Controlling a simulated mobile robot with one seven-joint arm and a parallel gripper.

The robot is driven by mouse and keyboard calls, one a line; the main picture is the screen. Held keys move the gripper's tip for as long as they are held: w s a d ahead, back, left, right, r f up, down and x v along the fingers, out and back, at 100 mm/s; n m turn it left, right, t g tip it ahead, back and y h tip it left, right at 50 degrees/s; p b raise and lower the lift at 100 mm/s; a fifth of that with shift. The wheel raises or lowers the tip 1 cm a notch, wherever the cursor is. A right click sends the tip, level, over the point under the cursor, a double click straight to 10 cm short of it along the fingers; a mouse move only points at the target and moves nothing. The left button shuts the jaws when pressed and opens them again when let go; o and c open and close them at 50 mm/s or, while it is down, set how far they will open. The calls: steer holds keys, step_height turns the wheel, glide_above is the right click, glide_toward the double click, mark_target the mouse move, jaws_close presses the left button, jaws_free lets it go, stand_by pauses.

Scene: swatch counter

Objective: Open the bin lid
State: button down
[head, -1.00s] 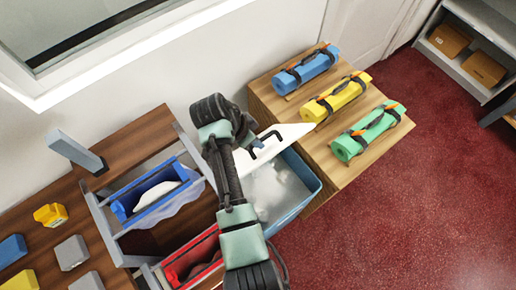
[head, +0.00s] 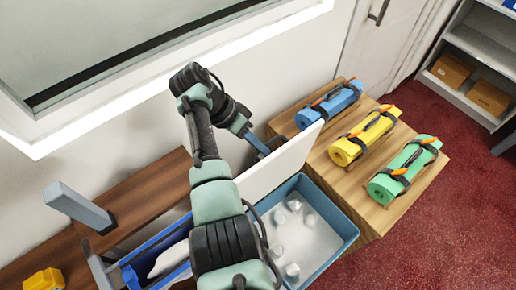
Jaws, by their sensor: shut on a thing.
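The bin (head: 345,232) is teal, with its mouth uncovered and several small whitish pieces on a pale floor inside. Its white lid (head: 285,162) stands steeply raised along the bin's back edge, toward the wall. My gripper (head: 263,147) is at the far side of the lid, near its top edge, and is shut on the lid handle. The fingertips and the handle are mostly hidden behind the lid. My arm crosses the picture's middle and covers the bin's left part.
A wooden stand (head: 350,188) right of the bin carries blue (head: 328,106), yellow (head: 365,135) and green (head: 404,170) strapped rolls. A blue tray (head: 130,275) with white stuff is at left. A grey post (head: 80,207) rises from the brown counter. Red floor is clear at right.

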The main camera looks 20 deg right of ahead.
steer(key=shift+s+a+f, duration=0.1)
steer(key=shift+s+f, duration=0.1)
steer(key=shift+f, duration=0.25)
steer(key=c, duration=0.8)
jaws_free()
steer(key=shift+w, duration=0.2)
steer(key=shift+c, duration=0.2)
steer(key=shift+r, duration=0.2)
steer(key=shift+r, duration=0.1)
steer(key=p+v, duration=0.1)
steer(key=v, duration=1.1)
steer(key=shift+w+a+r, duration=0.2)
